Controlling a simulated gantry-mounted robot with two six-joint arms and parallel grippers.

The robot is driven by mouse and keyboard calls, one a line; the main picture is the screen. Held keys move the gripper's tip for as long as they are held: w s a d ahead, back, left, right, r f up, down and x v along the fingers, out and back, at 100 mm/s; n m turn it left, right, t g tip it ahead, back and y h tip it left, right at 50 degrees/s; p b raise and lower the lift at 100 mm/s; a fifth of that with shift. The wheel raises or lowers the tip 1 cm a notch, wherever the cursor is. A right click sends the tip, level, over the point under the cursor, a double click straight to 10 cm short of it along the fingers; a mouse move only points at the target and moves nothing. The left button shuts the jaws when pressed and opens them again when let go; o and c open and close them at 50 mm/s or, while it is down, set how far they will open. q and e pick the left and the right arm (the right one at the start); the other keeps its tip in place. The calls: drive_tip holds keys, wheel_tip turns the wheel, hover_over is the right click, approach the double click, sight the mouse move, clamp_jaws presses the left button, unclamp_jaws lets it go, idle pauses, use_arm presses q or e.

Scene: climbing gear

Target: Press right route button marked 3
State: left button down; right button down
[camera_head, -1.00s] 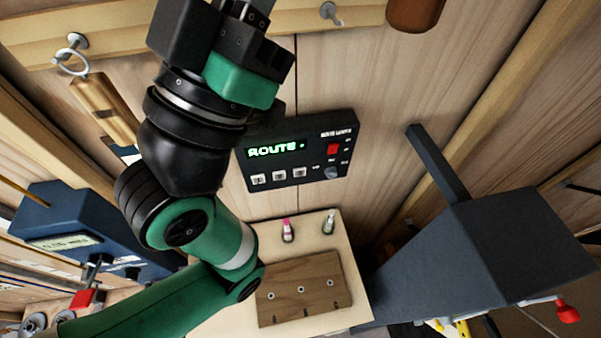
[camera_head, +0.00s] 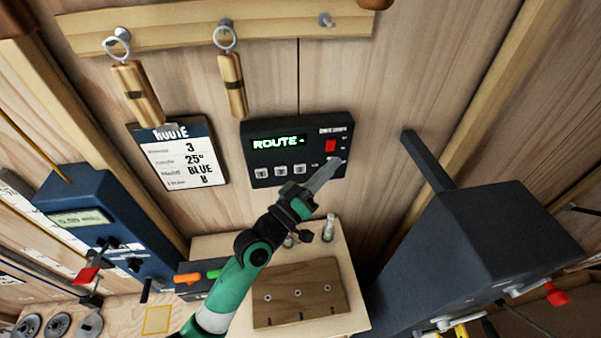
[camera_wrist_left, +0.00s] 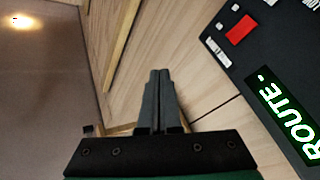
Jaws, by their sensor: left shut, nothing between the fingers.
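The dark route box (camera_head: 247,152) is on the wooden wall, with a green lit display (camera_head: 279,142) reading "ROUTE" and a dash-like mark. Three pale buttons sit in a row below it; the right route button (camera_head: 299,169) is the rightmost, its mark too small to read. My left gripper (camera_head: 333,164) is shut and empty. In the head view its fingers overlap the box's lower right corner, right of the button. In the left wrist view the shut fingertips (camera_wrist_left: 158,72) point past the box (camera_wrist_left: 262,62), which lies to the right; the buttons are out of that picture.
A red button (camera_head: 331,146) is on the box's right part. A route card (camera_head: 178,160) showing 3, 25° and BLUE hangs to the left. Below is a wooden block (camera_head: 300,292) on a pale stand. A large dark housing (camera_head: 480,250) stands at the right.

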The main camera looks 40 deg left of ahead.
sight(300, 169)
use_arm(q)
drive_tip(key=s+a+f+n+g+y, duration=0.1)
drive_tip(key=a+f+n, duration=0.1)
drive_tip(key=f, duration=0.5)
drive_tip(key=s+a+f+n+g+y, duration=0.1)
drive_tip(key=s+a+f+n, duration=0.1)
drive_tip(key=f, duration=0.6)
drive_tip(key=shift+a+f+n+g+y+b, duration=0.3)
drive_tip(key=shift+b, duration=0.1)
drive_tip(key=shift+a, duration=0.1)
drive_tip(key=w+a+b, duration=0.5)
drive_tip(key=a+b, duration=0.1)
drive_tip(key=a, duration=0.1)
drive_tip(key=shift+w, duration=0.1)
idle(0.9)
drive_tip(key=shift+w+a+b, duration=0.25)
drive_tip(key=shift+a+b, duration=0.05)
drive_tip(key=shift+b, duration=0.1)
